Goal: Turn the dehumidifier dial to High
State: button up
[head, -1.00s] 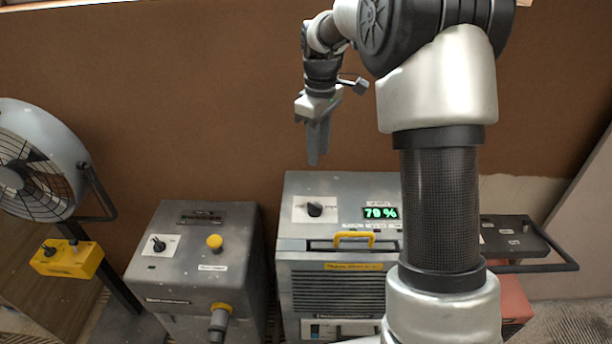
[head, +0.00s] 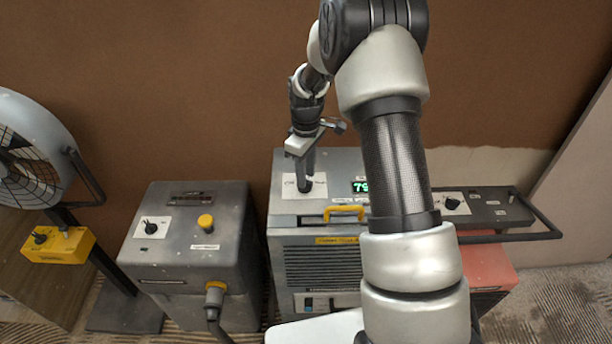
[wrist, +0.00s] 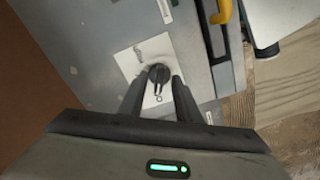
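The dehumidifier (head: 318,219) is a grey metal box with a yellow handle, a front grille and a green display (head: 360,187) partly hidden by my arm. Its black dial (wrist: 158,73) sits on a white label (wrist: 132,62) on the top panel. In the head view the dial is largely hidden behind my gripper (head: 304,186), which points down over the label. In the wrist view my two dark fingers (wrist: 160,82) are apart, one on each side of the dial. I cannot tell whether they touch it. The label's setting words are too small to read.
A grey box (head: 180,255) with a black dial (head: 151,226) and a yellow knob (head: 206,221) stands to the left. A fan (head: 30,145) and yellow control box (head: 58,245) are farther left. A dark panel with another dial (head: 452,202) is at right, above a red unit.

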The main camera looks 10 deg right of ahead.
jog(key=shift+f, duration=0.7)
grip_shut()
